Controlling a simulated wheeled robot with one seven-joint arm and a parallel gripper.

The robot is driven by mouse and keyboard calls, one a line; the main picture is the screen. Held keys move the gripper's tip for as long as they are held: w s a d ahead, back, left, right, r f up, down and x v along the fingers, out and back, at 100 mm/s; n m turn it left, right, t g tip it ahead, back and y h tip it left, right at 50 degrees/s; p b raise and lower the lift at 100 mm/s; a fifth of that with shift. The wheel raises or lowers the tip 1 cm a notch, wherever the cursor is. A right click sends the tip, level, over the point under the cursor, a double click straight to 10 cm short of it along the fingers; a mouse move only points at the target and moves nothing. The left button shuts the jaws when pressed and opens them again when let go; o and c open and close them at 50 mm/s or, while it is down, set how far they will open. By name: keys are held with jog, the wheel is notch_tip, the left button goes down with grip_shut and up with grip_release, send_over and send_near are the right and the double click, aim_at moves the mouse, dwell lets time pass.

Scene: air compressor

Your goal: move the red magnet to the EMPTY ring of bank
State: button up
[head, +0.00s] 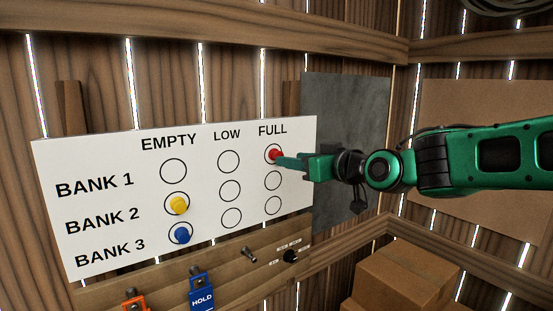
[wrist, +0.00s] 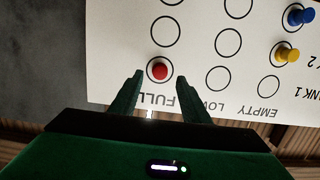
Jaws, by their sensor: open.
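The red magnet (head: 273,155) sits in the FULL ring of the BANK 1 row on the white board (head: 100,165). The wrist view also shows the red magnet (wrist: 159,71), just beyond and between my fingertips. My gripper (head: 280,158) is open in front of it, coming in from the right, with fingers (wrist: 158,78) on either side and nothing held. The EMPTY ring of BANK 1 (head: 173,172) is bare. The yellow magnet (head: 179,205) is in the EMPTY ring of BANK 2. The blue magnet (head: 181,235) is in the EMPTY ring of BANK 3.
Below the board, a wooden rail carries a blue HOLD tag (head: 202,298), an orange lock (head: 135,300), a toggle switch (head: 249,255) and a black knob (head: 290,256). A dark grey panel (head: 345,110) is behind my arm. Cardboard boxes (head: 405,275) stand lower right.

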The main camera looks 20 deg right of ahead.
aim_at(277, 155)
jog(key=x, duration=0.6)
dwell(0.3)
jog(key=c, duration=1)
